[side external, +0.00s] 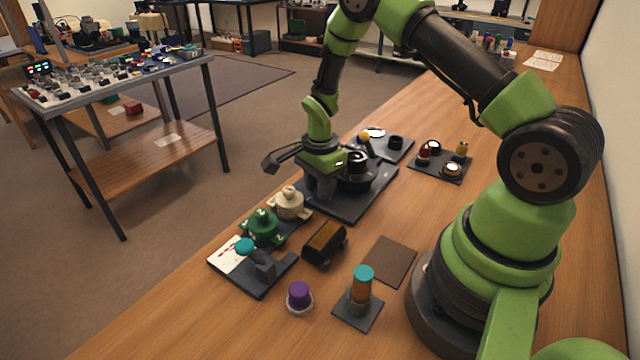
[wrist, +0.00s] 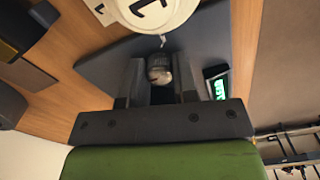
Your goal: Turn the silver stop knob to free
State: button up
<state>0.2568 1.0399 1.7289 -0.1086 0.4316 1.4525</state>
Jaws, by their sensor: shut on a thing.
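The silver stop knob (wrist: 159,72) shows in the wrist view as a small rounded grey knob. My gripper (wrist: 158,82) is shut on it, with one dark finger on each side. The lower part of the knob is hidden between the fingers. In the side view my gripper (side external: 320,188) points down at the left part of a dark base plate (side external: 352,208), beside a black cylindrical lens part (side external: 358,172). The knob is hidden there by my gripper.
A cream fitting (side external: 289,203) and a green fitting (side external: 263,226) stand close in front of my gripper. A small green-lit display (wrist: 217,88) sits right of the knob.

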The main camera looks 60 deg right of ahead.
jog(key=o, duration=0.9)
notch_tip(320, 180, up, 10)
jog(key=s+a+r+n+t, duration=0.2)
jog(key=s+a+r+n, duration=0.15)
jog(key=r, duration=0.45)
jog(key=s+a+r+n+t, duration=0.2)
jog(key=s+a+r+n, duration=0.1)
jog(key=r+n, duration=0.3)
jog(key=s+a+r+n+t, duration=0.1)
jog(key=s+r+n, duration=0.1)
jog(key=s, duration=0.1)
jog(key=s+a+r+n+t+y, duration=0.1)
jog(key=s+a+n, duration=0.1)
jog(key=s+n, duration=0.1)
jog(key=s+a+r+n+t+y, duration=0.1)
jog(key=s+r+n, duration=0.1)
jog(key=s, duration=0.3)
jog(key=shift+s+a+r, duration=0.1)
jog(key=shift+a+r, duration=0.25)
